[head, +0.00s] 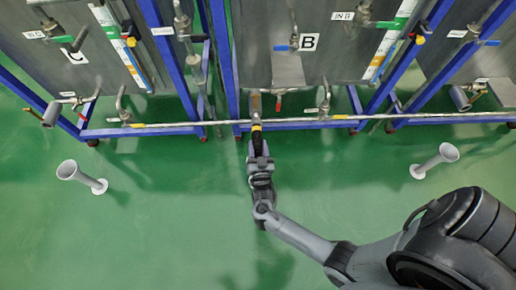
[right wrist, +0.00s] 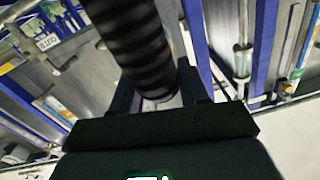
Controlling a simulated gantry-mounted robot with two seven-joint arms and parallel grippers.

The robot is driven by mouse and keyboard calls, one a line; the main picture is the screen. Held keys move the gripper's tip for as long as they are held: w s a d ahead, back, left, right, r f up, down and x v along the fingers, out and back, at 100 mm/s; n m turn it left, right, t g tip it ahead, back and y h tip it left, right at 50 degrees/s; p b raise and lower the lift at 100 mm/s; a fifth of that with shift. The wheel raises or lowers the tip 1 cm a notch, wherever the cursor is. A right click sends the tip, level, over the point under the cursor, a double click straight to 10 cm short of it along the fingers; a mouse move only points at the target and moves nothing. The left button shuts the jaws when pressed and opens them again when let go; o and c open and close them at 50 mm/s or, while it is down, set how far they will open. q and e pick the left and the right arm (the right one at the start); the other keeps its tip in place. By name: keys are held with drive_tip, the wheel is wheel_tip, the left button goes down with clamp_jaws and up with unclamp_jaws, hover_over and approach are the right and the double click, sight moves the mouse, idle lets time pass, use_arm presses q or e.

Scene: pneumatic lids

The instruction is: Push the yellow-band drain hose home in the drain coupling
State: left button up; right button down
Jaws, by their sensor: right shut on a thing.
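The drain hose shows in the head view as a short dark piece with a yellow band (head: 256,128), under the middle tank marked B. My right gripper (head: 258,150) is shut on it from the front. In the right wrist view the black ribbed hose (right wrist: 128,45) runs between the fingers of the right gripper (right wrist: 160,95). A brownish metal pipe end, which looks like the drain coupling (head: 255,104), lies in line beyond the yellow band. The band and pipe end look close together; how deep the hose sits I cannot tell. My left gripper is not in view.
A red-handled valve (head: 279,102) is just right of the pipe end. A long horizontal pipe (head: 190,125) and blue frames (head: 222,60) cross in front of the tanks. Grey floor stands are at left (head: 82,177) and right (head: 435,160).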

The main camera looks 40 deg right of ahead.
sight(259, 152)
drive_tip(key=shift+w+d, duration=0.25)
drive_tip(key=shift+w, duration=0.1)
drive_tip(key=shift+b+x, duration=0.3)
drive_tip(key=shift+x, duration=0.5)
drive_tip(key=shift+w+d, duration=0.45)
drive_tip(key=shift+c, duration=2.4)
unclamp_jaws()
drive_tip(key=shift+w, duration=0.1)
drive_tip(key=shift+v, duration=0.75)
drive_tip(key=shift+p+v, duration=1.1)
drive_tip(key=shift+v, duration=1.7)
